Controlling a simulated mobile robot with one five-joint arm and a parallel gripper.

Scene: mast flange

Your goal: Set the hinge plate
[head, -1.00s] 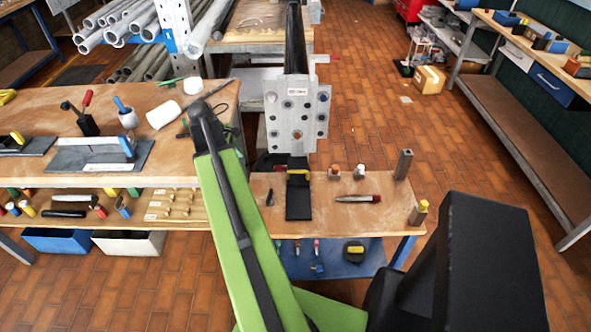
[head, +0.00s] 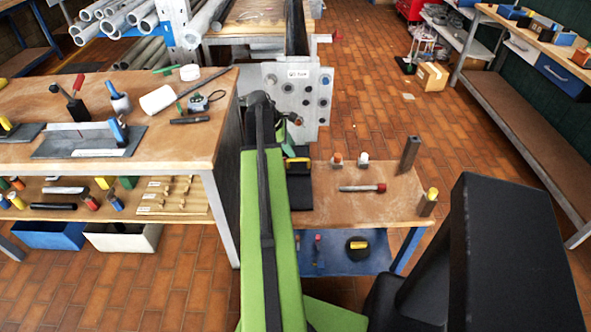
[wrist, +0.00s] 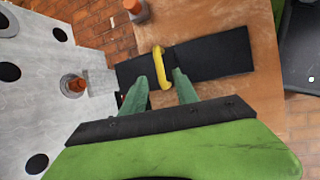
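A black plate with a yellow handle (wrist: 162,68) lies on the small wooden bench in the wrist view. In the head view the plate (head: 299,190) is partly hidden behind my arm. My gripper (wrist: 159,76) has two green fingers apart on either side of the yellow handle. I see no clear contact, and the gap in height cannot be told. The grey holed flange plate (head: 312,105) stands upright on the dark mast. It also fills the left of the wrist view (wrist: 40,90), with an orange-tipped pin (wrist: 74,84) sticking out.
A larger workbench (head: 190,80) stands at the left. Brick floor at the right is open.

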